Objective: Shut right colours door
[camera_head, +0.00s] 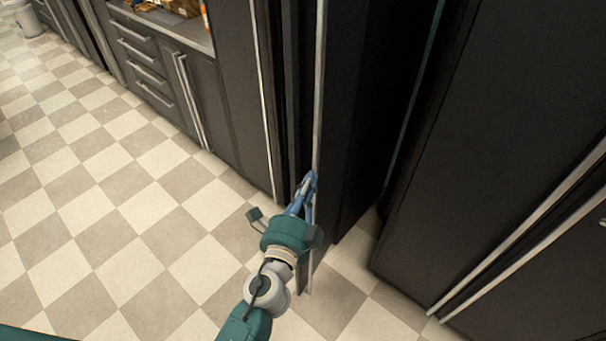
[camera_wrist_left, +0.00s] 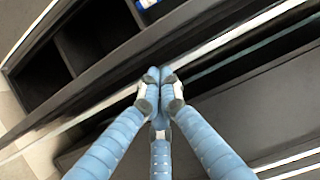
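A tall black door (camera_head: 345,130) stands open in the middle of the head view, its edge towards me. A long silver handle (camera_head: 319,85) runs down it. My left gripper (camera_head: 308,185) is at this handle, low on the door. In the left wrist view, the blue fingers (camera_wrist_left: 160,80) come together across the silver handle (camera_wrist_left: 225,40), with a third finger below them. They look closed around the bar, though the contact itself is hidden behind the fingers. My right gripper is not in view.
Another black door or panel (camera_head: 500,150) with long silver handles stands at the right, with a dark gap beside the open door. Dark drawers (camera_head: 145,65) and a counter are at the upper left. The checkered floor (camera_head: 110,200) at the left is clear. A pale bin (camera_head: 24,18) stands far off.

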